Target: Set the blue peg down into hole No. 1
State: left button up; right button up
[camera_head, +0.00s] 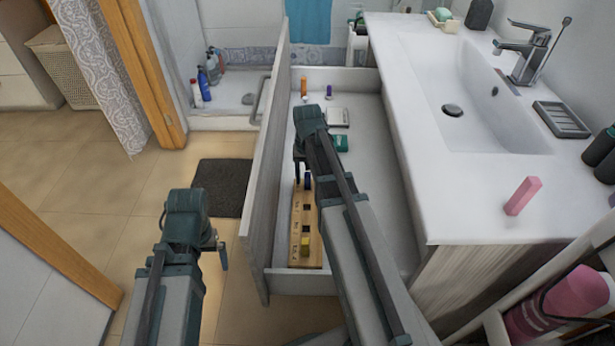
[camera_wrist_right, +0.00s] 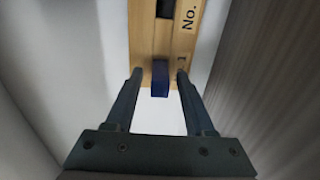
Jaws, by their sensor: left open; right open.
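The wooden board (camera_head: 313,255) lies in the open drawer, with numbered holes along it. The blue peg (camera_head: 308,181) stands at its far end, and shows in the right wrist view (camera_wrist_right: 160,80) beside the "No. 1" mark. Its lower end is hidden, so I cannot tell how deep it sits in hole No. 1. My right gripper (camera_wrist_right: 159,73) is open, with a fingertip on each side of the peg and gaps visible. A yellow peg (camera_head: 305,244) stands at the board's near end. My left gripper (camera_head: 221,257) is open and empty, outside the drawer.
The drawer's front panel (camera_head: 265,165) stands between my two arms. Farther back in the drawer are an orange item (camera_head: 304,86), a purple-topped item (camera_head: 329,91), a white box (camera_head: 338,118) and a green box (camera_head: 341,143). The sink counter (camera_head: 430,190) bounds the right.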

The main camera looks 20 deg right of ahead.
pick_arm(q)
notch_tip(320, 180, up, 10)
jog(key=p, duration=0.9)
jog(key=shift+r, duration=0.2)
pick_arm(e)
notch_tip(320, 180, up, 10)
jog(key=shift+r, duration=0.2)
